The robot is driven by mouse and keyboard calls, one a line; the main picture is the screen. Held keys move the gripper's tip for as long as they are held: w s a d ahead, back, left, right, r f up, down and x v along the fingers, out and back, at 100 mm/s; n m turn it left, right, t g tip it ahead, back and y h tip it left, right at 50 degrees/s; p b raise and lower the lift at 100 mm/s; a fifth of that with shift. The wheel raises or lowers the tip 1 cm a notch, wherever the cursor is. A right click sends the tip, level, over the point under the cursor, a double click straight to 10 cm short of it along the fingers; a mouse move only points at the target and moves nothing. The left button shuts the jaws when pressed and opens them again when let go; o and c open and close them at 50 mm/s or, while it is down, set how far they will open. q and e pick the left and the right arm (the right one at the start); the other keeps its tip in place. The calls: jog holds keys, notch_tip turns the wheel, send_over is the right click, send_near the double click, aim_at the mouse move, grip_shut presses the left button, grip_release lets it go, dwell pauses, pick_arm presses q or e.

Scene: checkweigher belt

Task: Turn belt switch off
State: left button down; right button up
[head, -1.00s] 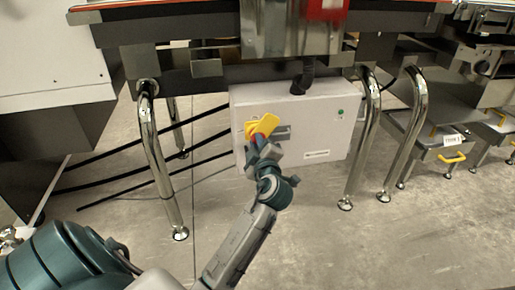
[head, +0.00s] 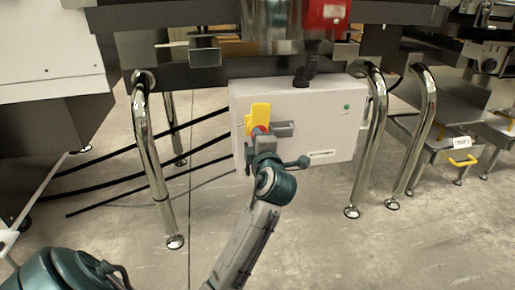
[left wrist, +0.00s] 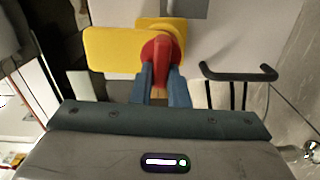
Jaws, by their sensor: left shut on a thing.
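The belt switch sits on the front of a white control box (head: 330,110) under the conveyor. It has a red knob (left wrist: 160,50) on a yellow base (left wrist: 172,28), with a yellow plate (left wrist: 112,50) joined to it. In the left wrist view the fingers of my left gripper (left wrist: 162,82) are shut on the red knob. My right gripper is not in view.
Chrome legs (head: 148,150) stand on both sides of the box. Black cables (head: 130,160) run left. The floor in front is clear.

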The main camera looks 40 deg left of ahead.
pick_arm(q)
jog(key=shift+f+n+b, duration=0.1)
jog(key=shift+n+b, duration=0.35)
jog(key=shift+n, duration=0.05)
jog(key=c, duration=1.4)
grip_release()
